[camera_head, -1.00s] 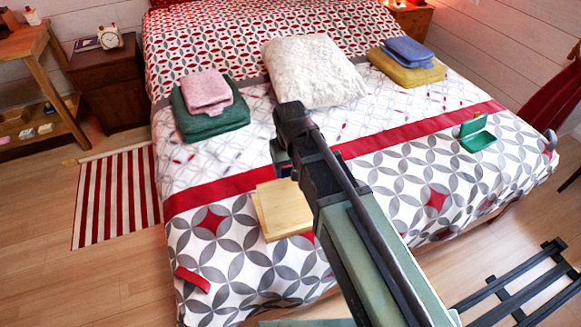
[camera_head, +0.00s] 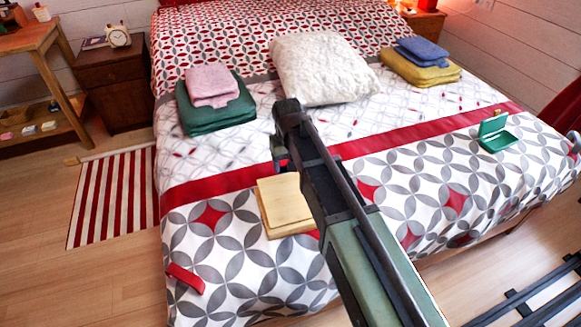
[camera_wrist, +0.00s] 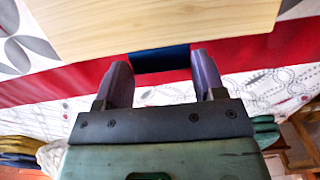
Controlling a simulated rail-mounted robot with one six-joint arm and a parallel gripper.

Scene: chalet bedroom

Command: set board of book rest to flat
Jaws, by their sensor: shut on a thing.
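The book rest (camera_head: 286,203) is pale wood and lies on the bed near its front edge in the head view. Its board lies low over its base, almost flat; my arm covers its right part. In the wrist view the wooden board (camera_wrist: 150,25) fills the top, with a dark blue tab (camera_wrist: 160,58) at its edge. My gripper (camera_wrist: 160,64) has its two purple fingers on either side of this tab and is shut on it. In the head view my gripper is mostly hidden by my dark wrist, at the far edge of the board.
A green folded stack (camera_head: 213,112) with a pink cloth (camera_head: 211,88), a white pillow (camera_head: 320,68) and a yellow-and-blue stack (camera_head: 425,67) lie farther back. A green open case (camera_head: 497,135) is at right, a red item (camera_head: 185,278) at front left. The bedding around the book rest is clear.

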